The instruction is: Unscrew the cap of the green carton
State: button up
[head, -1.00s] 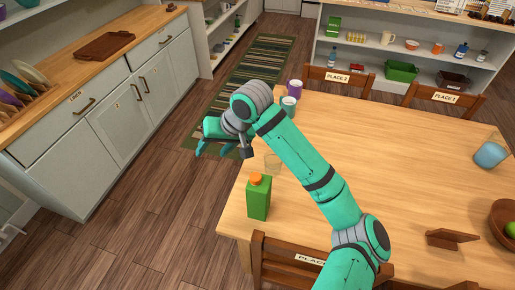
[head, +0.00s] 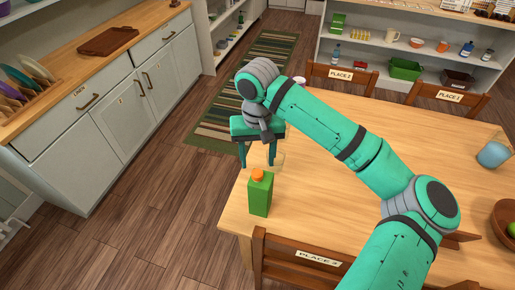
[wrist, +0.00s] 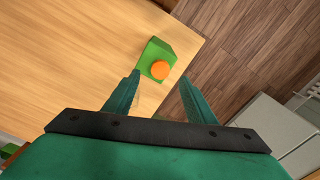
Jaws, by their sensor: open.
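The green carton (head: 260,198) stands upright near the left corner of the wooden table. Its orange cap (head: 258,174) is on top. In the wrist view the carton (wrist: 153,50) and cap (wrist: 160,69) lie ahead of my fingertips, roughly between their lines. My gripper (head: 257,162) is open and empty, pointing down behind the carton in the head view and apart from it. The wrist view also shows my gripper (wrist: 160,80) with its two fingers spread.
A clear glass (head: 277,160) stands close to my gripper, partly hidden. A chair (head: 315,262) is at the near edge. A blue cup (head: 493,154) and a bowl (head: 504,218) are far right. The table (head: 330,215) is bare right of the carton.

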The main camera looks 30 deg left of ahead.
aim_at(258, 173)
jog(key=shift+f, duration=2.75)
grip_shut()
jog(key=n, duration=1.7)
jog(key=shift+n, duration=0.4)
jog(key=n, duration=0.4)
jog(key=shift+n, duration=0.4)
